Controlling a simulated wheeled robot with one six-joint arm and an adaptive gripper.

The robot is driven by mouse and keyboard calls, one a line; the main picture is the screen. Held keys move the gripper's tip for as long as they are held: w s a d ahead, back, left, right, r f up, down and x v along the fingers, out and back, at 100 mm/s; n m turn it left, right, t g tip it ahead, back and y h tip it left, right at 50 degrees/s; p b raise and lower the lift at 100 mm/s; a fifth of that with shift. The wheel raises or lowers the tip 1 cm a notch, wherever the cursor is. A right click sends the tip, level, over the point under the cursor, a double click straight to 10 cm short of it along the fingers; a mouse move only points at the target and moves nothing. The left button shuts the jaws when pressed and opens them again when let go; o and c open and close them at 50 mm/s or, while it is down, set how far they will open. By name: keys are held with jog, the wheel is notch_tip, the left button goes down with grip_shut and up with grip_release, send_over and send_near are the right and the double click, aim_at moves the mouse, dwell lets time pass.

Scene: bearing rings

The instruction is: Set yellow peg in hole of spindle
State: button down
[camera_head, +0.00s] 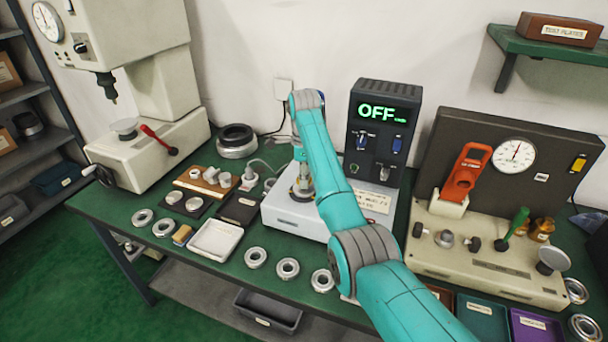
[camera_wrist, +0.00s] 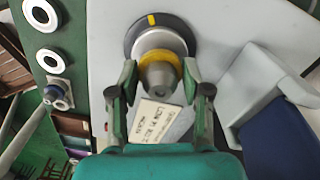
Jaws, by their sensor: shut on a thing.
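The yellow peg (camera_wrist: 166,59) shows in the wrist view as a yellow band with a grey tapered end towards the camera. My gripper (camera_wrist: 160,82) is shut on it, one finger on each side. The spindle (camera_wrist: 136,36) is a dark round disc with a yellow mark and a pale centre, right behind the peg. Whether the peg is in the hole or just above it is hidden. In the head view, my gripper (camera_head: 301,168) points down over the spindle on the white tester base (camera_head: 282,213), and my arm covers part of it.
The tester's dark box (camera_head: 382,125) reads OFF behind my arm. A gauge panel (camera_head: 516,185) with an orange lever stands to the right, and a press (camera_head: 150,150) to the left. Several bearing rings (camera_head: 255,257) and a white tray (camera_head: 215,240) lie along the front of the bench.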

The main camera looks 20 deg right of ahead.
jog(key=shift+f, duration=0.85)
jog(key=shift+c, duration=2.2)
grip_release()
